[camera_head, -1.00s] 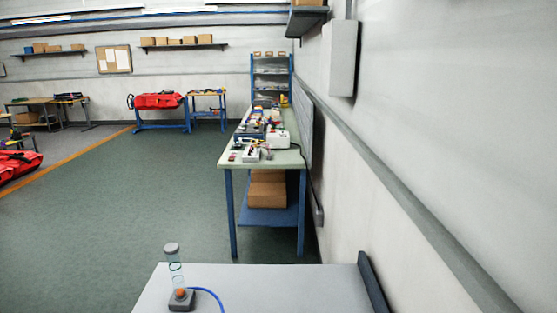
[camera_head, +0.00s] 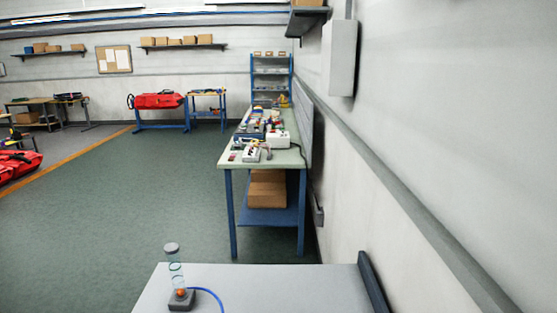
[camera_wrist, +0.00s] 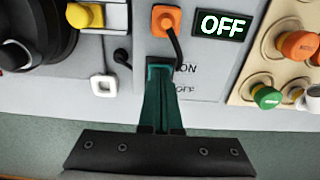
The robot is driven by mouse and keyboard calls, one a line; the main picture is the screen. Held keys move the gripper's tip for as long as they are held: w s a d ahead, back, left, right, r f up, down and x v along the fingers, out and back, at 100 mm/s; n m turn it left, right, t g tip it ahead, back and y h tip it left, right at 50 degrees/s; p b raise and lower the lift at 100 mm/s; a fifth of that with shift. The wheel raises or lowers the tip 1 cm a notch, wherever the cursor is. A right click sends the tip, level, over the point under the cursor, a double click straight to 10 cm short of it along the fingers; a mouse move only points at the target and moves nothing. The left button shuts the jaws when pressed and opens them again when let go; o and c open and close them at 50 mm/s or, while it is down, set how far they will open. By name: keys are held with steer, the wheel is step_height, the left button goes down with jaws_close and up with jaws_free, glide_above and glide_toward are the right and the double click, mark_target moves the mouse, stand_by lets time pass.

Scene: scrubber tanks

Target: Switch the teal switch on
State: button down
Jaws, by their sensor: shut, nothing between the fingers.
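In the wrist view a light grey panel (camera_wrist: 205,75) carries the printed words ON and OFF, one above the other. A dark teal switch (camera_wrist: 159,72) is just left of these words. A lit display (camera_wrist: 222,25) above and to the right reads OFF. My gripper (camera_wrist: 160,112) comes up from the bottom with its fingers shut and empty. The fingers line up with the teal switch and partly hide it. I cannot tell where the fingers end and the switch begins, whether they touch, or which way the lever leans. My gripper is not in the head view.
In the head view, a workbench (camera_head: 290,157) bears several devices.

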steer(key=shift+f, duration=0.3)
steer(key=shift+r, duration=3.55)
